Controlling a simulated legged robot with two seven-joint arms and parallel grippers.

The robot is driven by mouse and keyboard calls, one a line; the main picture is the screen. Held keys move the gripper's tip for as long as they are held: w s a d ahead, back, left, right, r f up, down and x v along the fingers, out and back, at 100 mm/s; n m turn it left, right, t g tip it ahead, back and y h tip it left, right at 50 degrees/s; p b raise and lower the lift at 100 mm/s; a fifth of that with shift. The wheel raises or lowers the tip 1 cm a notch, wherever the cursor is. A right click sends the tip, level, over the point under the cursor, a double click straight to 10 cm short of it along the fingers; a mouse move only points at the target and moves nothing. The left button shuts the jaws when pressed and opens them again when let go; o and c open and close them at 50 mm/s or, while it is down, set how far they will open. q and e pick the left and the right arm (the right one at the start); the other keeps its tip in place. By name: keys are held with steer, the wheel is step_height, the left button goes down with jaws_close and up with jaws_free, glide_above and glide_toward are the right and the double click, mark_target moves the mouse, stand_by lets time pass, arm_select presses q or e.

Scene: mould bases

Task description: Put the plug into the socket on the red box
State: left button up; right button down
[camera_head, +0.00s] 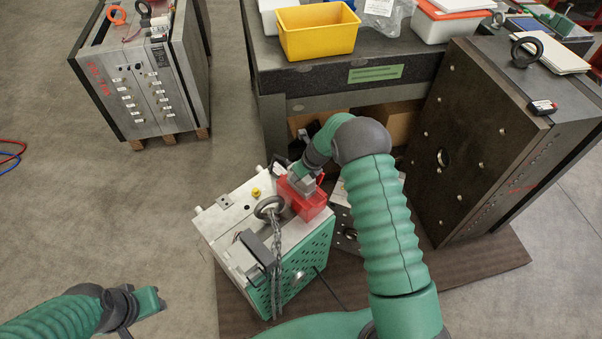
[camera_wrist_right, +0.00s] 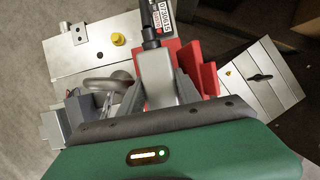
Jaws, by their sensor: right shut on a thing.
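The red box (camera_head: 312,206) sits on the top edge of a pale metal mould base (camera_head: 232,208). In the wrist view the red box (camera_wrist_right: 190,62) is right behind and beside a grey plug (camera_wrist_right: 158,78) with a black cable end. My right gripper (camera_head: 301,184) is shut on the plug, directly over the red box. The gripper and plug cover the socket, so I cannot tell whether the plug is inside it or only above it. My left gripper (camera_head: 150,303) is low at the left, far from the box; its jaw opening is unclear.
A lifting ring (camera_head: 269,207) with a chain stands close beside the red box. A table (camera_head: 330,80) with a yellow bin (camera_head: 318,32) is behind. A large dark mould block (camera_head: 490,140) stands at the right.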

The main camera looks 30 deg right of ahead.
steer(key=shift+a+f, duration=0.1)
steer(key=c, duration=1)
jaws_free()
steer(key=shift+o, duration=1.2)
steer(key=p+v, duration=0.1)
steer(key=v, duration=1.5)
steer(key=shift+a+r, duration=0.15)
steer(key=shift+r, duration=0.25)
steer(key=shift+s+f, duration=0.1)
steer(key=shift+s, duration=0.05)
